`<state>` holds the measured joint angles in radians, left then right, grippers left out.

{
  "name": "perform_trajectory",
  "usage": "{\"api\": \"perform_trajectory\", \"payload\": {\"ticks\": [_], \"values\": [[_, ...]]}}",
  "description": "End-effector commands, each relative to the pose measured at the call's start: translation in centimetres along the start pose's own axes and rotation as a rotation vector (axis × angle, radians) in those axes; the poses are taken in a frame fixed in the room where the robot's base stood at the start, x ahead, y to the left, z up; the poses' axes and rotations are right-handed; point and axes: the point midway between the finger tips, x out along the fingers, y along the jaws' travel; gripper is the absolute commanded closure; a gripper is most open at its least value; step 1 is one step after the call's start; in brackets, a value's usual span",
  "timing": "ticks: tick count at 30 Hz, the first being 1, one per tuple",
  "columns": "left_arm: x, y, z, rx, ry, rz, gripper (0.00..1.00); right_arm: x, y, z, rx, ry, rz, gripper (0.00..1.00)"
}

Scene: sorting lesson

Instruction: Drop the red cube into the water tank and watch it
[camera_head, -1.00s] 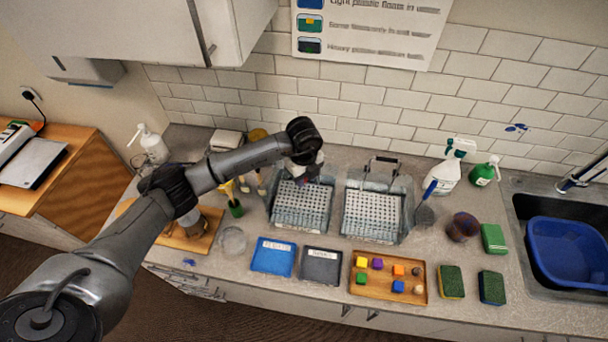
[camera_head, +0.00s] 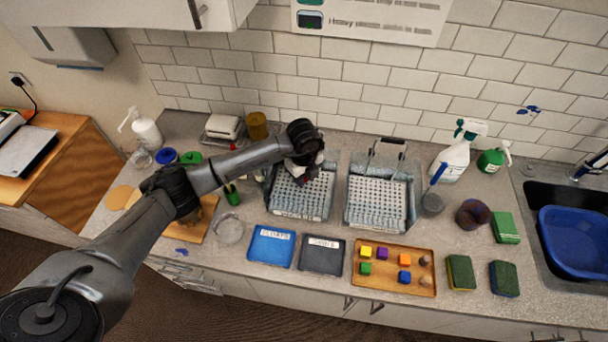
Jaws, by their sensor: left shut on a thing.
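No red cube shows on the wooden tray (camera_head: 383,274). A second clear tank (camera_head: 377,218) stands to the right, with a handle at its back. Both tanks show a pale, dotted inside; the water level cannot be made out. My right gripper is not in view.
The tray holds several coloured cubes and small round pieces. A blue labelled mat (camera_head: 271,257) and a dark one (camera_head: 321,266) lie before the left tank. A spray bottle (camera_head: 456,158), sponges (camera_head: 461,276) and the sink tub (camera_head: 571,238) are right. A clear cup (camera_head: 229,230) stands left.

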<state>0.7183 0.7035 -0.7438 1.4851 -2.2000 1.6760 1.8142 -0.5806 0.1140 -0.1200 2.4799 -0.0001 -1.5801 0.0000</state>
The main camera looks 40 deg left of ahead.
Motion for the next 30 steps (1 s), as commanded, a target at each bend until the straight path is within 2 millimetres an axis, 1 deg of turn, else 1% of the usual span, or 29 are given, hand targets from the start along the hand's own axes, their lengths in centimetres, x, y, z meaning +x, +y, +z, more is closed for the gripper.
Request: {"api": "perform_trajectory", "payload": {"ticks": [8,9,18,26,30], "values": [[0.08,-0.01,-0.01,0.000,0.000,-0.001,0.92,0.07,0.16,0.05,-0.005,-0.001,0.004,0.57],[0.08,-0.01,-0.01,0.000,0.000,-0.001,0.68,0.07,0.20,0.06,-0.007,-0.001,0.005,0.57],[0.07,-0.02,-0.01,0.000,0.000,-0.001,0.40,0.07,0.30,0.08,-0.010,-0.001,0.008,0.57],[0.00,-0.02,0.00,0.000,0.000,-0.001,0.40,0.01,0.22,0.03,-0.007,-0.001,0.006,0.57],[-0.56,-0.02,0.00,0.000,0.000,-0.001,0.40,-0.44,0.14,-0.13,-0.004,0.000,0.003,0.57]]}}
